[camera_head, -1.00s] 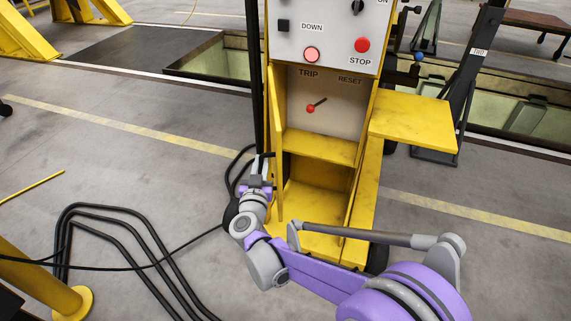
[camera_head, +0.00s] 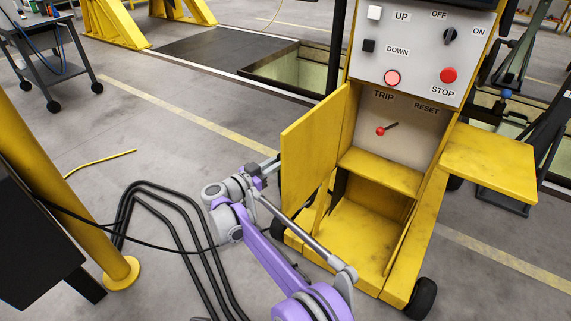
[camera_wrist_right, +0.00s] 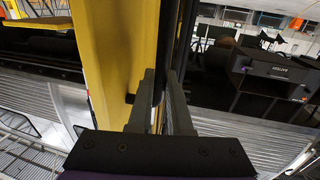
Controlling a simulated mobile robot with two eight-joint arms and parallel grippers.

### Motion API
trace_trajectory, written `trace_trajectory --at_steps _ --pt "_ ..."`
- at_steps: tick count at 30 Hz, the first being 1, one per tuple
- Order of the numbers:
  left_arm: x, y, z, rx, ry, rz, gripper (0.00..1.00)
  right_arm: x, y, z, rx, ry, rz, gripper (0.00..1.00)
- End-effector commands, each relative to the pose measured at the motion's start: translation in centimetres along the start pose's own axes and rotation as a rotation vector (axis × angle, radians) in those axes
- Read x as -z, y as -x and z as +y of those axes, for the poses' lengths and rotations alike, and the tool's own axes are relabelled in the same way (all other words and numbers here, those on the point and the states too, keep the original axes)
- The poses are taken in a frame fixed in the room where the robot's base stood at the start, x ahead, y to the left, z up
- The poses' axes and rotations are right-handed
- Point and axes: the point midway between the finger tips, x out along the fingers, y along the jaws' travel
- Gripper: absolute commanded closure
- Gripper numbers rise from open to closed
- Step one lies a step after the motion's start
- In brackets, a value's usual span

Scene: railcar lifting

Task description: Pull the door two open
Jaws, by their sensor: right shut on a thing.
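The yellow cabinet (camera_head: 387,296) stands with its lower compartment exposed. Its left door (camera_head: 310,142) is swung outward to the left, showing its broad yellow face. A second yellow panel (camera_head: 490,163) sticks out on the right side. My right gripper (camera_head: 268,168) is at the left door's outer side, partly hidden behind the door edge. In the right wrist view, the fingers (camera_wrist_right: 160,95) are closed around a dark upright part beside the yellow door (camera_wrist_right: 108,65). I cannot tell whether this part is a handle or the door's edge. My left gripper is out of view.
The control panel (camera_head: 418,45) above has buttons and a rotary switch. A red-tipped lever (camera_head: 381,131) sits inside the cabinet. Black cables (camera_head: 178,212) and a yellow post (camera_head: 62,180) are at the left. Open floor lies behind the cables.

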Motion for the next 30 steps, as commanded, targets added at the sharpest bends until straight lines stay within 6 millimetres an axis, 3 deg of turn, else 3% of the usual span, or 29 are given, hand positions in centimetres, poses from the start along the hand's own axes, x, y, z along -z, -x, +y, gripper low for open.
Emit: trace_trajectory --at_steps 18,19,21,30 --pt "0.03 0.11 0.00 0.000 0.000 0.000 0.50 0.12 -0.24 -0.60 -0.027 0.001 0.004 1.00" --pt "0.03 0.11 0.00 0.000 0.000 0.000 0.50 0.12 -0.25 -0.60 -0.027 0.001 0.004 0.81" --pt "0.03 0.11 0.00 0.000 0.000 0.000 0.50 0.11 -0.22 -0.61 -0.026 0.001 0.003 0.71" --pt "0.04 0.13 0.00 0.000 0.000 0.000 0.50 0.07 0.02 -0.69 -0.024 0.000 0.002 0.71"
